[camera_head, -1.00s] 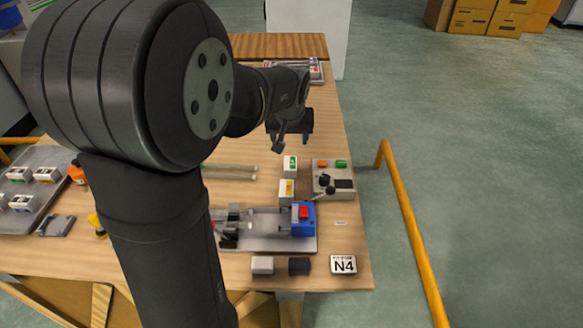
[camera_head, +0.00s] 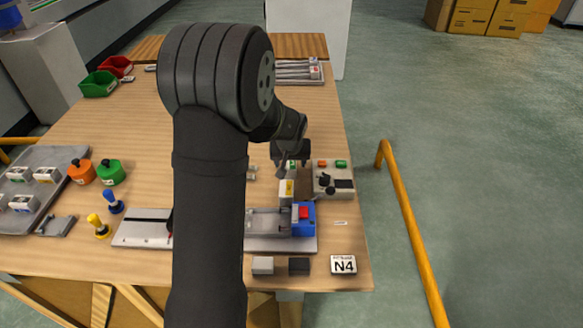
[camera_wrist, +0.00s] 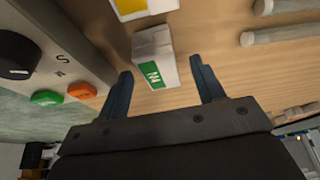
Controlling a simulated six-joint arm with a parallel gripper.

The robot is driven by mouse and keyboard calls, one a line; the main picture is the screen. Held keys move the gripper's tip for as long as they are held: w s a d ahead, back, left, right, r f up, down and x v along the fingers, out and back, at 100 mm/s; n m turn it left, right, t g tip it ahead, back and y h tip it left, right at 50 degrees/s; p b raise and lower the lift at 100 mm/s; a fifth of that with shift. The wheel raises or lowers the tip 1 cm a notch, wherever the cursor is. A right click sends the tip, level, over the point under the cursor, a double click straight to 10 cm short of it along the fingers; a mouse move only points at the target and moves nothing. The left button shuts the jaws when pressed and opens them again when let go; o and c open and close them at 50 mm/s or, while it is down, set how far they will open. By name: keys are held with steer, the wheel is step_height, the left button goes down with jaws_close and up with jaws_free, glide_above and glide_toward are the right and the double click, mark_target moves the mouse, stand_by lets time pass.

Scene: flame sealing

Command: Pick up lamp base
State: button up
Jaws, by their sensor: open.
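No part is marked as the lamp base, so I cannot tell for sure which it is. A small white block with a green label (camera_wrist: 155,60) stands on the wooden table in the wrist view, between and just beyond my fingertips. My gripper (camera_wrist: 161,68) is open, with one finger on each side of the block and gaps visible. In the head view my gripper (camera_head: 291,160) is over this block and hides most of it. A similar white block with a yellow label (camera_head: 287,189) stands just nearer in the head view.
A grey control box (camera_head: 334,178) with a black knob and green and orange buttons stands close on the right. A blue device with a red button (camera_head: 303,218) sits nearer. Pale rods (camera_wrist: 275,35) lie at the wrist view's upper right. My arm hides part of the table.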

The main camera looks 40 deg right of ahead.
steer(key=shift+x, duration=1.05)
steer(key=c, duration=1.1)
steer(key=shift+r, duration=0.1)
